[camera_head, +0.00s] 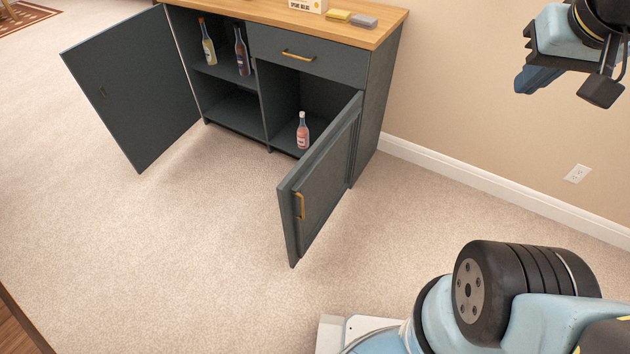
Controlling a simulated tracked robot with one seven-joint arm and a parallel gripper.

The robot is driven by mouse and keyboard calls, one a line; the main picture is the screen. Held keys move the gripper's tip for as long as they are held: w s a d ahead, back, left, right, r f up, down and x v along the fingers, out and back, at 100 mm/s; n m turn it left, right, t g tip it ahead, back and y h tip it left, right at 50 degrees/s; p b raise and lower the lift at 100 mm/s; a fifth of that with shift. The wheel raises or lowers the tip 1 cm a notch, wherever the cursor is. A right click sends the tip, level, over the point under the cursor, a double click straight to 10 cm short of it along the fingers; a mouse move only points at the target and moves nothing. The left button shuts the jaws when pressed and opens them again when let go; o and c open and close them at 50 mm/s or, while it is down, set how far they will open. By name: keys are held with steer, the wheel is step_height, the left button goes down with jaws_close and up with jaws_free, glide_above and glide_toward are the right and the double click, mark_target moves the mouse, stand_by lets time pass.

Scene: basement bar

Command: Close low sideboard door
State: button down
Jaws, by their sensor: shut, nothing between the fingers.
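The low sideboard (382,95) is dark grey with a light wooden top, standing against the wall. Its left door (135,95) is swung wide open to the left. Its right door (325,190), with a brass handle (300,205), is also open and juts out toward me; its outer face is turned to the right. My gripper (524,82) is at the upper right, raised well to the right of the sideboard and apart from both doors. It is shut and holds nothing; part of the wrist is cut off by the frame edge.
Two bottles (208,48) stand on the left shelf and a pink bottle (303,132) in the right compartment. A drawer (300,55) above it is shut. A box and sponges (338,15) lie on top. Carpet (190,240) is clear in front; a white baseboard (480,190) runs right.

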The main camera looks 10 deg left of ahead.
steer(key=w+a+f+m+g+y, duration=0.2)
steer(key=w+a+f+g+y, duration=0.25)
steer(key=w+f, duration=0.55)
steer(key=w+a+f+m+g+y, duration=0.3)
steer(key=w+a+f+g, duration=0.3)
steer(key=w+f, duration=0.5)
steer(key=a+f+m+g+y, duration=0.1)
steer(key=a+f+m+y, duration=0.15)
steer(key=f, duration=0.65)
steer(key=a+f+m+g+y, duration=0.1)
steer(key=a+f+m+y, duration=0.15)
steer(key=f, duration=0.65)
steer(key=s+a+f+m+t+y, duration=0.1)
steer(key=a+f+m+t+y, duration=0.15)
steer(key=f, duration=0.65)
steer(key=s+a+f+m+t+y, duration=0.1)
steer(key=f+m+y, duration=0.2)
steer(key=f, duration=0.6)
steer(key=s+a, duration=0.2)
steer(key=a, duration=1.1)
steer(key=shift+s+a, duration=0.25)
steer(key=shift+a, duration=0.05)
